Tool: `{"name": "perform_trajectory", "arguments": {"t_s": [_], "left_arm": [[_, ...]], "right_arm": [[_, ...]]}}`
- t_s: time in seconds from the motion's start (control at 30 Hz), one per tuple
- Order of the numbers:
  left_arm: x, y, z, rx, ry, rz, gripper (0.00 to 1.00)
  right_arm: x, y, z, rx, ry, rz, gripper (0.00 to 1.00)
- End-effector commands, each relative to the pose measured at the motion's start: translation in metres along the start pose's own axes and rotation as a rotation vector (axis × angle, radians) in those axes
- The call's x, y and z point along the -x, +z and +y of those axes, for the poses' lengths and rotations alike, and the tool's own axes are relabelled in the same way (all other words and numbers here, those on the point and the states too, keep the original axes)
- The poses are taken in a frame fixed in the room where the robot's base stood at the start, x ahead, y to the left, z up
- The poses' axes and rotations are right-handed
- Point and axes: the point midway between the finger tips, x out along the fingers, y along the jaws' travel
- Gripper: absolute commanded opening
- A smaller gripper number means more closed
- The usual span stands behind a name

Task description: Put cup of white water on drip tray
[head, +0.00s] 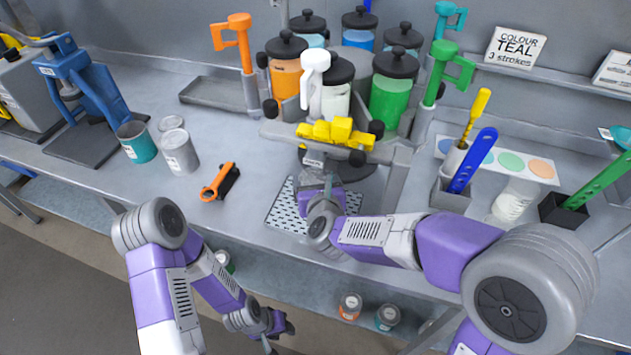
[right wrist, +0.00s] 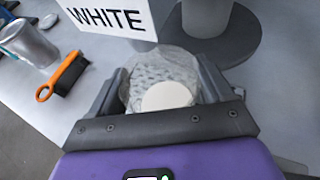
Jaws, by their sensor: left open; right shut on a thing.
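A clear cup (right wrist: 148,72) with white liquid (right wrist: 167,96) sits between the fingers of my right gripper (right wrist: 160,85) in the right wrist view. The fingers are shut on it. In the head view my right gripper (head: 322,186) is over the perforated drip tray (head: 284,208), below the dispenser's yellow front. The arm hides part of the tray, and the gripper mostly hides the cup. I cannot tell whether the cup touches the tray. My left gripper (head: 272,328) is open and empty, low in front of the bench.
Dispenser canisters, including orange (head: 286,78) and green (head: 390,98), stand behind the tray. A WHITE label (right wrist: 110,17) hangs close to the cup. A blue-handled tool (head: 473,160) stands right.

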Motion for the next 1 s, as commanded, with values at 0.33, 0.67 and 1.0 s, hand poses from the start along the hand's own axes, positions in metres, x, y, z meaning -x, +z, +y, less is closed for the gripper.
{"name": "perform_trajectory", "arguments": {"t_s": [0.33, 0.67, 1.0], "left_arm": [[-0.004, 0.0, -0.002, 0.0, 0.0, 0.0, 0.43], [0.003, 0.0, 0.001, 0.0, 0.0, 0.0, 0.43], [0.013, 0.001, 0.005, 0.0, 0.0, 0.0, 0.43]], "right_arm": [[-0.001, -0.003, 0.0, 0.0, 0.0, 0.0, 1.0], [0.001, 0.003, 0.0, 0.0, 0.0, 0.001, 1.0], [0.075, 0.004, 0.0, -0.002, 0.002, -0.003, 1.0]]}}
